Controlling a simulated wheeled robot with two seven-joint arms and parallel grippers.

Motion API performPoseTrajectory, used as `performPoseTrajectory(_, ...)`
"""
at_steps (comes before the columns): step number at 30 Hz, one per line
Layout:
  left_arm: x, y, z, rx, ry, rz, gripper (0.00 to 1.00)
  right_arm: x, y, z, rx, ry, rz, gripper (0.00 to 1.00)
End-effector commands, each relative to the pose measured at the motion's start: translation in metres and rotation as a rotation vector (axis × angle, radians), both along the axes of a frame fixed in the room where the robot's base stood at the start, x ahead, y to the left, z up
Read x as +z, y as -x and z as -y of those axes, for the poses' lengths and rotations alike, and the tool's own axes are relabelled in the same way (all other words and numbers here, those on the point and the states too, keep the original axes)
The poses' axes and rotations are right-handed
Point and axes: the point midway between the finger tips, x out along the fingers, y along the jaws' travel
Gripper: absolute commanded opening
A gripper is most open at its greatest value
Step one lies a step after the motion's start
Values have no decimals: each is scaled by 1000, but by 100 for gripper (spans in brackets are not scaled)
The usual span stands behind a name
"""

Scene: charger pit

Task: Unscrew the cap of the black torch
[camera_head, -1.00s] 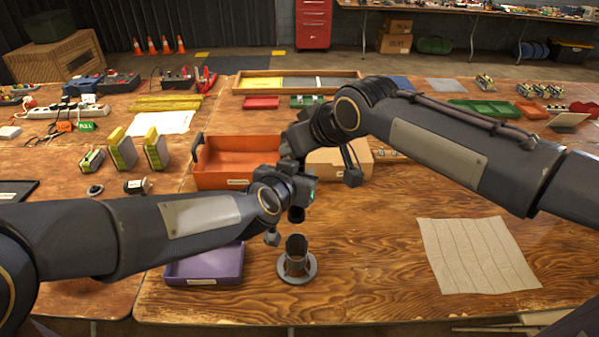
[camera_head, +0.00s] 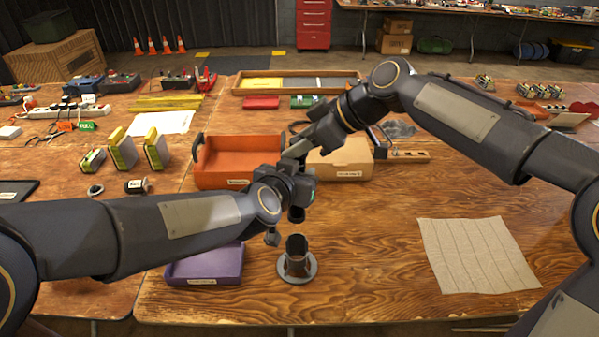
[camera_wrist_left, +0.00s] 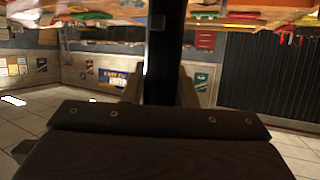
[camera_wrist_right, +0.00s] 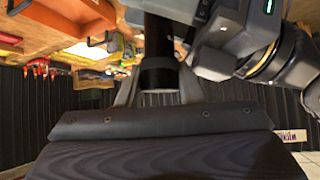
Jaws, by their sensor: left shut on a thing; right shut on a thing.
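My left gripper (camera_head: 298,187) is shut on the black torch (camera_wrist_left: 164,50), which stands upright between its fingers in the left wrist view. The torch's lower end (camera_head: 296,214) shows below that gripper in the head view, above the holder. My right gripper (camera_head: 299,148) is above the left one. In the right wrist view its fingers are shut on a wide black end piece (camera_wrist_right: 158,76), seemingly the cap, in line with the torch body (camera_wrist_right: 158,35). Any gap or thread between cap and body is not visible.
A dark round holder (camera_head: 296,264) on a grey disc stands below the torch. A purple tray (camera_head: 205,272) is left of it, an orange bin (camera_head: 225,182) and a cardboard box (camera_head: 345,172) behind. A beige cloth (camera_head: 478,257) lies right; the table between is clear.

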Motion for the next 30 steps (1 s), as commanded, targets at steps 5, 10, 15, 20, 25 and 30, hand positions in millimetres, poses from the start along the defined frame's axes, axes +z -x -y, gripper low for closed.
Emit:
performPoseTrajectory(5,1,-3,-6,18,6,2,0,-3,-5,5,243,-11,5,9)
performPoseTrajectory(10,1,-3,-6,19,8,1,0,-3,-2,5,308,-11,10,9)
performPoseTrajectory(15,2,-4,-7,21,9,2,0,-3,-1,5,310,-9,10,9)
performPoseTrajectory(20,2,-4,-7,22,10,2,0,-4,-3,3,431,-28,11,10)
performPoseTrajectory(25,3,-5,-7,24,13,3,0,-3,-3,2,681,-56,19,10)
performPoseTrajectory(30,3,-5,-7,24,12,6,0,-2,-1,2,801,-66,24,10)
